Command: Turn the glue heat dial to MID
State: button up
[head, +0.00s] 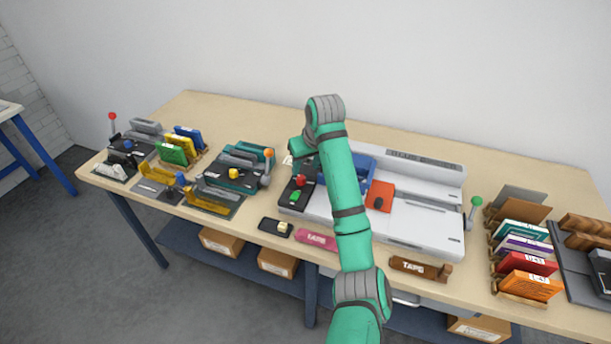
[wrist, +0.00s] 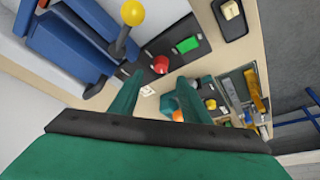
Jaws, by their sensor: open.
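The white machine (head: 425,220) stands right of the table's middle with a dark control panel (head: 288,195) at its left end. The panel carries a red round knob (head: 300,181) and a green rectangular piece (head: 295,196). In the wrist view the red knob (wrist: 160,64) and green piece (wrist: 187,45) show beyond my fingertips. No label or dial mark is readable, so I cannot tell which part is the glue heat dial or its setting. My gripper (wrist: 160,80) is open and empty, its fingers apart and not visibly touching the panel. In the head view my arm hides part of the machine.
A yellow ball-topped lever (wrist: 132,13) rises near the panel. A teal machine with an orange-knobbed lever (head: 268,153) stands to the left. A small black switch box (head: 276,227), a pink piece (head: 316,240) and a TAPE block (head: 420,268) lie along the front edge.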

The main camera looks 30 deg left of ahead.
aim_at(301, 177)
jog(key=x, duration=0.7)
jog(key=shift+a+f, duration=0.1)
jog(key=shift+a, duration=0.05)
jog(key=c, duration=1)
